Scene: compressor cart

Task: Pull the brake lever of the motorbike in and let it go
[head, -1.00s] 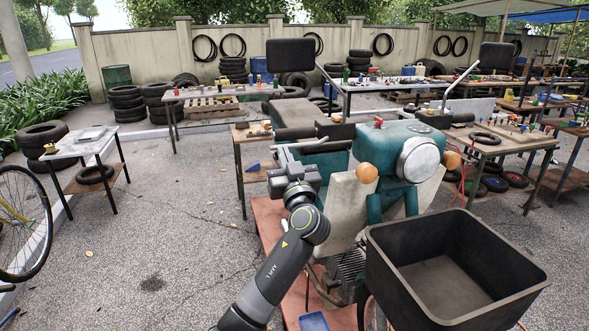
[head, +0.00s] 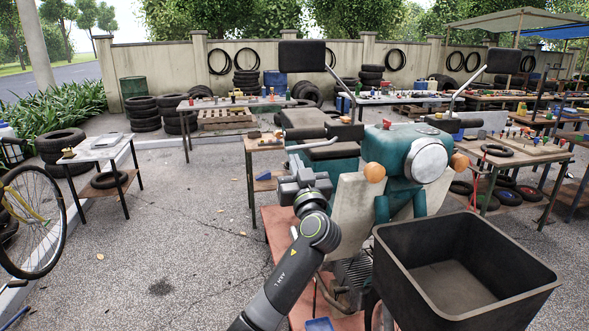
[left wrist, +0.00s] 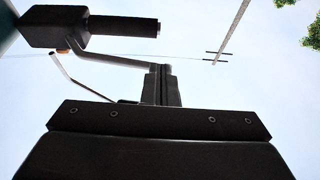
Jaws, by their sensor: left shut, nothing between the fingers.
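The teal motorbike (head: 345,168) stands at the middle right of the head view, its round headlight facing me. Its silver brake lever (head: 312,145) runs in front of the black handlebar grip (head: 340,130). In the left wrist view the lever (left wrist: 108,61) crosses above the gripper, with the grip (left wrist: 125,25) beyond it. My left gripper (head: 296,162) is just below the lever's outer end. In the left wrist view its fingers (left wrist: 161,80) are shut and empty, close to the lever tip; I cannot tell whether they touch it. My right gripper is out of view.
A mirror (head: 302,53) on a thin stem rises above the handlebar. A large black bin (head: 465,265) is in front of the bike at lower right. A side table (head: 97,150) and a bicycle wheel (head: 33,222) are at left. Open pavement lies between them and the bike.

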